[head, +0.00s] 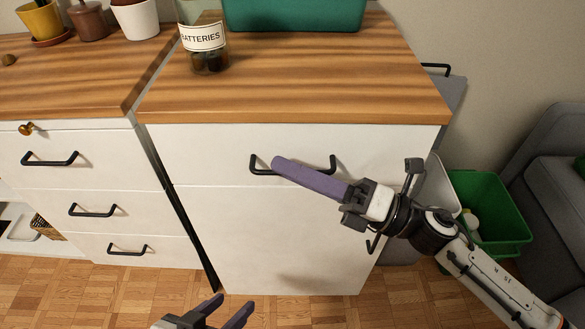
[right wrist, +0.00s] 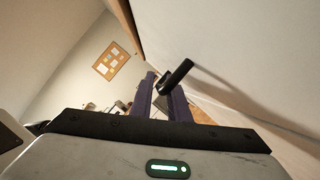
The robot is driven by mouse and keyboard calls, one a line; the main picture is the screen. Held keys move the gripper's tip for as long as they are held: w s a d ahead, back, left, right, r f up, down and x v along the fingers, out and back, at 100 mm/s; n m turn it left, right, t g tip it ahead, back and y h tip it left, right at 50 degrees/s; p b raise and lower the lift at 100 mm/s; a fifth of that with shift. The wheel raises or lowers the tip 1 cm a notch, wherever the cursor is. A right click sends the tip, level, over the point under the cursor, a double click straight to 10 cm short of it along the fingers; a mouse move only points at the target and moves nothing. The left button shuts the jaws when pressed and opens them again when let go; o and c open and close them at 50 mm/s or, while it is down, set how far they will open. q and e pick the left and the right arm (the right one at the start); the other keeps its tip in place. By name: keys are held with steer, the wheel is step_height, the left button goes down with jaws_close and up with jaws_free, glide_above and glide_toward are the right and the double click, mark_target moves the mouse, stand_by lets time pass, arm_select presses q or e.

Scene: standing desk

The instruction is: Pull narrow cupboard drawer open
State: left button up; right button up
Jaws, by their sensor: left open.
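The narrow cupboard (head: 285,235) is white with a wooden top. Its upper drawer (head: 210,146) looks closed, flush with the front. The black bar handle (head: 262,170) of this drawer is partly covered by my right gripper (head: 278,163). In the right wrist view the handle (right wrist: 178,74) crosses over one purple finger and ends in the narrow gap between the fingertips of my right gripper (right wrist: 161,95). I cannot tell whether the fingers press on it. My left gripper (head: 230,308) is open and empty, low in front of the cupboard.
A jar labelled batteries (head: 205,45) and a green box (head: 295,14) stand on the cupboard top. A white drawer unit (head: 90,170) stands to the left. A green bin (head: 490,215) and a grey sofa (head: 550,190) are at the right. Parquet floor (head: 120,290) lies in front.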

jaws_close()
stand_by(1.4)
